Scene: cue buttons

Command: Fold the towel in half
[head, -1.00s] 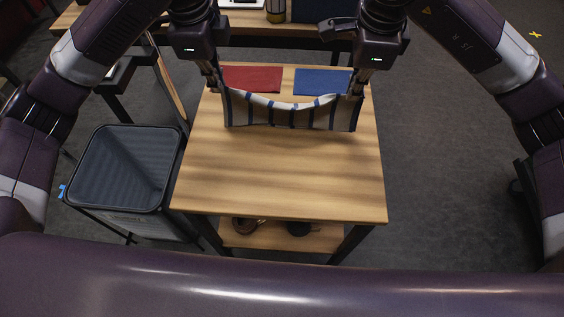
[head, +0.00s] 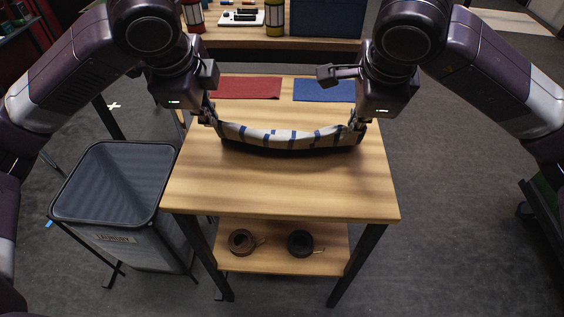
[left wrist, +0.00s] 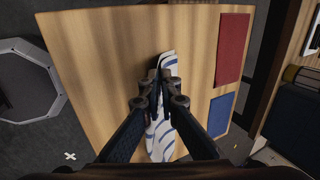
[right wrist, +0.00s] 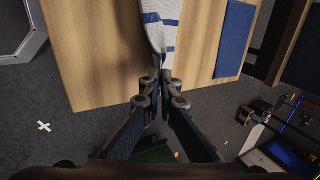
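A white towel with blue stripes (head: 290,138) hangs between my two grippers over the wooden table (head: 285,190), its middle sagging. In the head view it shows as a narrow curved band close above or touching the table top; I cannot tell which. My left gripper (head: 212,117) is shut on the towel's left corner. In the left wrist view the towel (left wrist: 161,140) passes between the fingertips. My right gripper (head: 355,122) is shut on the right corner. In the right wrist view the towel (right wrist: 162,30) runs up from the fingertips.
A grey laundry bin (head: 118,190) stands left of the table. Dark rolls (head: 300,243) sit on the lower shelf. The table's front half is clear.

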